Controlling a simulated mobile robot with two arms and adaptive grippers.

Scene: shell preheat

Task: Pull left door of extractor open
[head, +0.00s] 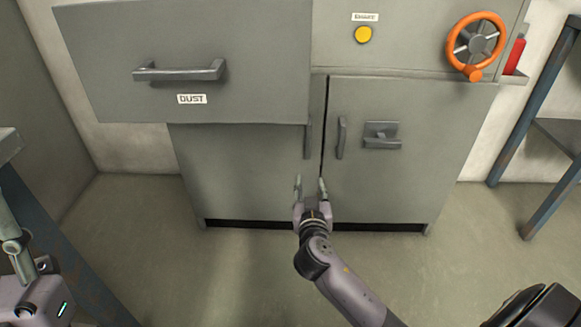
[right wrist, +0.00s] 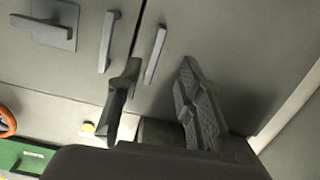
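The extractor's left door (head: 240,165) is a plain grey panel below the drawer and looks shut. Its slim vertical handle (head: 308,137) sits near its right edge, partly covered at the top by the drawer front. My right gripper (head: 311,186) is open and empty, fingers pointing at the door below the handle. In the right wrist view, which is turned over, the left door's handle (right wrist: 155,55) shows between the two spread fingertips (right wrist: 160,62), seemingly still apart from them. My left gripper (head: 10,240) is only partly in view at the far left, its opening unclear.
The drawer marked DUST (head: 240,50) stands out above the left door. The right door (head: 400,180) has its own handle (head: 341,138) and a latch (head: 382,135). An orange wheel (head: 476,45) is upper right. Blue-legged tables flank both sides. The floor (head: 220,265) in front is clear.

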